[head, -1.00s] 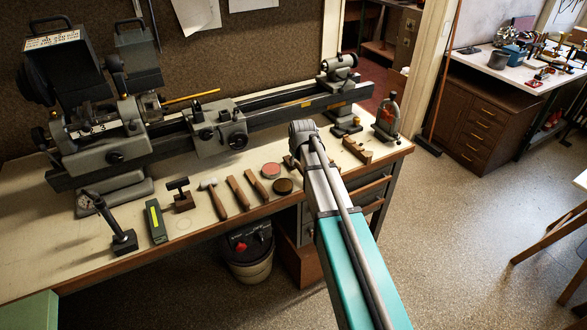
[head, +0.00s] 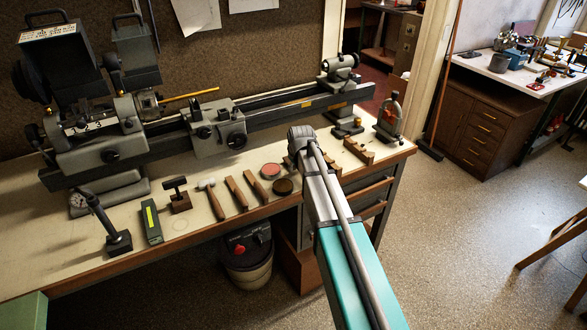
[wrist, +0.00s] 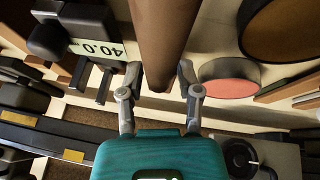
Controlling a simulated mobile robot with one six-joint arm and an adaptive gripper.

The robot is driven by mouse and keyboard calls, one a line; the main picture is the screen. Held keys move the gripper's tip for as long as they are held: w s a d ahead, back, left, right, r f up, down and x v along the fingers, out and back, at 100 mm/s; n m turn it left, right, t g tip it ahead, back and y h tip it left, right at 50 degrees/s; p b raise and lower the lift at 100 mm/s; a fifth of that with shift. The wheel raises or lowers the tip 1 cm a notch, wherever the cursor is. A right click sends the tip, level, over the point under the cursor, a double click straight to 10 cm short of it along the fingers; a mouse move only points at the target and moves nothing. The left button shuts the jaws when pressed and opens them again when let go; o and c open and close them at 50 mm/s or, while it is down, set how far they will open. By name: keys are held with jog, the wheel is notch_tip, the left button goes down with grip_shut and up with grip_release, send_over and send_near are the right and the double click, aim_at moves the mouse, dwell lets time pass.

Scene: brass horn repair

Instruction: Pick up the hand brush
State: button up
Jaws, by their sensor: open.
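In the wrist view a smooth brown tapered handle (wrist: 165,35) comes down from the top edge, and its narrow end lies between my fingertips. It looks like the hand brush's handle; no bristles show. My gripper (wrist: 160,77) is open, with one finger on each side of that narrow end. I cannot tell whether either finger touches it. In the head view my arm reaches over the bench, and its end hides both the gripper and the handle between its fingers.
A red round tin (head: 271,170) and a dark brown tin (head: 283,187) sit left of my arm. A hammer (head: 212,199) and two wooden-handled tools lie farther left. A lathe (head: 215,128) fills the bench's back.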

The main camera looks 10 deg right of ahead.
grip_shut()
jog(key=shift+r, duration=0.2)
dwell(0.5)
notch_tip(320, 180, up, 2)
jog(key=shift+r+p, duration=0.1)
jog(key=shift+p, duration=1.1)
jog(key=s+r+p, duration=0.1)
jog(key=r+p, duration=0.1)
jog(key=s+d+r+p, duration=0.1)
jog(key=s+r+p, duration=0.1)
jog(key=r+p, duration=0.1)
jog(key=s+d+r+p, duration=0.1)
jog(key=s+r+p, duration=0.1)
jog(key=shift+s+r, duration=0.15)
jog(key=shift+s, duration=0.05)
jog(key=s+d+r+p, duration=0.3)
jog(key=s, duration=0.4)
jog(key=shift+s+p, duration=0.3)
jog(key=shift+s, duration=0.05)
jog(key=shift+a, duration=0.1)
